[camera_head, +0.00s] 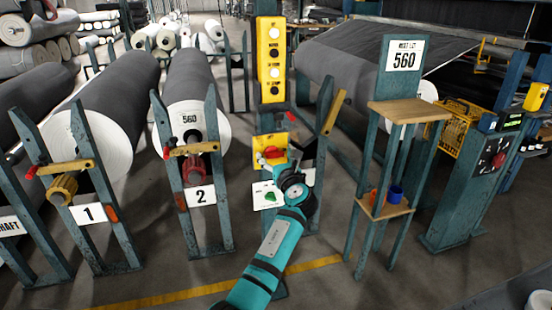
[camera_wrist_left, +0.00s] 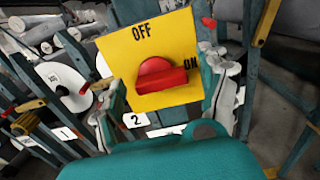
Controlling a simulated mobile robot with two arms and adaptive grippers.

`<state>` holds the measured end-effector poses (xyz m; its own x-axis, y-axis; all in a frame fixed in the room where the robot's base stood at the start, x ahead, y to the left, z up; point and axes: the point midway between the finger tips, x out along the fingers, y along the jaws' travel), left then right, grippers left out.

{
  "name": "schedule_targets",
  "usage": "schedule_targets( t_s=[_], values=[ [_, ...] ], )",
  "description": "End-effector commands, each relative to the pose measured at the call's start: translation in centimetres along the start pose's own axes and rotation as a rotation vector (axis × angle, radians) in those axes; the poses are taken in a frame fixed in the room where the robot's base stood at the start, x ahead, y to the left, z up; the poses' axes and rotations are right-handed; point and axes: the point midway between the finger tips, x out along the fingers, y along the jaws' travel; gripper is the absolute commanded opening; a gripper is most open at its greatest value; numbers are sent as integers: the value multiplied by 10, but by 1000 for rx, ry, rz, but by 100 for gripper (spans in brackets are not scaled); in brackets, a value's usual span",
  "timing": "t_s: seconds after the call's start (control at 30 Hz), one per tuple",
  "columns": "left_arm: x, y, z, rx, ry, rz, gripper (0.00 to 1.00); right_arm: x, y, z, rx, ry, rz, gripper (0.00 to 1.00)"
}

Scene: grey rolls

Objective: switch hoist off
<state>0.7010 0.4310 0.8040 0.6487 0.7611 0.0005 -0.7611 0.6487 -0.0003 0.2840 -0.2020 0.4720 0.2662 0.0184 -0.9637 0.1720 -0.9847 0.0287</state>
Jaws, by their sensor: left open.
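The hoist switch is a red rotary knob (camera_wrist_left: 160,76) on a yellow plate (camera_wrist_left: 118,48) marked OFF at the top and ON at the right. The knob's bar lies roughly level in the left wrist view, with one end towards ON. In the head view the yellow plate (camera_head: 262,143) is on a blue post, partly covered by my left gripper (camera_head: 279,163). My left gripper (camera_wrist_left: 164,82) is open, its fingers on either side of the knob in the wrist view. I cannot tell whether they touch it. My right gripper is not in view.
A yellow button panel (camera_head: 271,60) is higher on the same post. Large grey rolls (camera_head: 112,95) rest in blue stands numbered 1 and 2 at left. A blue stand with wooden shelves (camera_head: 408,110) and a blue control cabinet (camera_head: 470,195) stand at right.

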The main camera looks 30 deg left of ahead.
Motion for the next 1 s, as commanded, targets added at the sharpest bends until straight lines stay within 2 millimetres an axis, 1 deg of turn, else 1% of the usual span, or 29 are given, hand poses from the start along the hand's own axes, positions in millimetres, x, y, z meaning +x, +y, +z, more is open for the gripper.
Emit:
schedule_targets(
  t_s=[0.2,0.63,0.87,1.0],
  values=[
    [0,0,0,0,1,0,77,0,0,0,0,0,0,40],
    [0,0,0,0,1,-1,21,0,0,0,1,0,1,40],
    [0,0,0,-16,1,-1,20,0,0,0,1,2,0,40],
    [0,0,0,-61,1,-1,20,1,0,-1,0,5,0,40]
  ],
)
